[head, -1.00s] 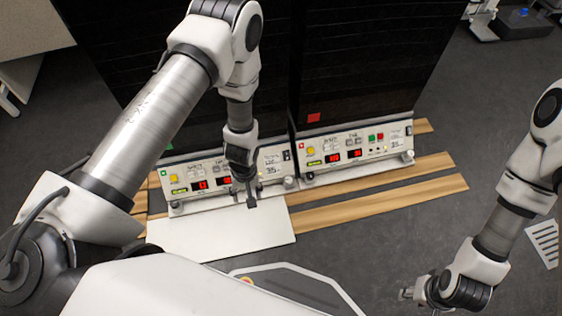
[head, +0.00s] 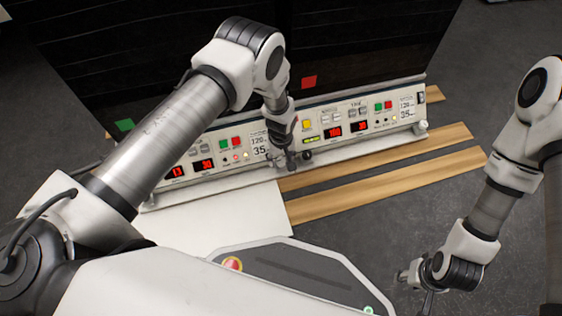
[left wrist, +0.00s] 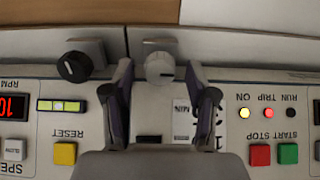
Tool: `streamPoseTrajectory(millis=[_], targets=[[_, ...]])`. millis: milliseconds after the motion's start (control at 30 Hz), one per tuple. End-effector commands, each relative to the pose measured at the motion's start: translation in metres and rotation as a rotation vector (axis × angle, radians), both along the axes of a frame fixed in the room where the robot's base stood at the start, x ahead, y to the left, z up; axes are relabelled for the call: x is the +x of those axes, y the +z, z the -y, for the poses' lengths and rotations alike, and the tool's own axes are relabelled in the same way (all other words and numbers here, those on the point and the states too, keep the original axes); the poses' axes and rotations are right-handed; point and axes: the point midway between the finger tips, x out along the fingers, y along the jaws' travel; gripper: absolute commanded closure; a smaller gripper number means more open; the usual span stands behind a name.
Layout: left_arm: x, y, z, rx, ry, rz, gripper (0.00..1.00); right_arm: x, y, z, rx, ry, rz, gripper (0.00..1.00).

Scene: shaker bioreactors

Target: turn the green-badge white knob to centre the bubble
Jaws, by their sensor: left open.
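In the left wrist view, which is upside down, a white knob (left wrist: 159,67) sits at this panel's corner beside the seam. My left gripper (head: 291,160) is at that corner. In the wrist view its open fingers (left wrist: 160,88) stand on either side of the white knob; I cannot tell whether they touch it. The green-badge panel's bubble vial is hidden behind my left arm. My right gripper (head: 417,288) hangs low at the right, far from the panels.
A white board (head: 225,215) and wooden strips (head: 385,186) lie in front. Grey floor is clear at right.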

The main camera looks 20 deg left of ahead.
Motion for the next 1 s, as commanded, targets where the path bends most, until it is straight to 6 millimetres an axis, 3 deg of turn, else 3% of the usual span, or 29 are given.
streamPoseTrajectory(millis=[233, 267, 400, 600, 833, 1000], targets=[[0.0, -0.003, 0.0, 0.0, 0.001, 0.0, 0.43, 0.001, -0.001, 0.0, 0.0, -0.001, 0.002, 0.6], [0.0, -0.003, 0.0, 0.0, 0.001, 0.0, 0.5, 0.001, -0.001, 0.0, 0.0, -0.001, 0.002, 0.6], [0.0, -0.003, 0.0, 0.0, 0.0, 0.0, 0.99, 0.001, -0.001, 0.0, 0.0, -0.001, 0.002, 0.6], [0.0, -0.002, 0.0, 0.0, -0.017, 0.0, 1.0, 0.0, 0.001, 0.0, 0.0, -0.001, 0.001, 0.6], [0.0, -0.002, 0.0, -0.001, -0.237, -0.001, 1.0, 0.0, 0.013, 0.0, 0.0, 0.002, 0.0, 0.6], [0.0, -0.004, 0.0, -0.001, -0.265, -0.001, 1.0, 0.0, 0.012, 0.0, 0.0, 0.002, -0.001, 0.6]])
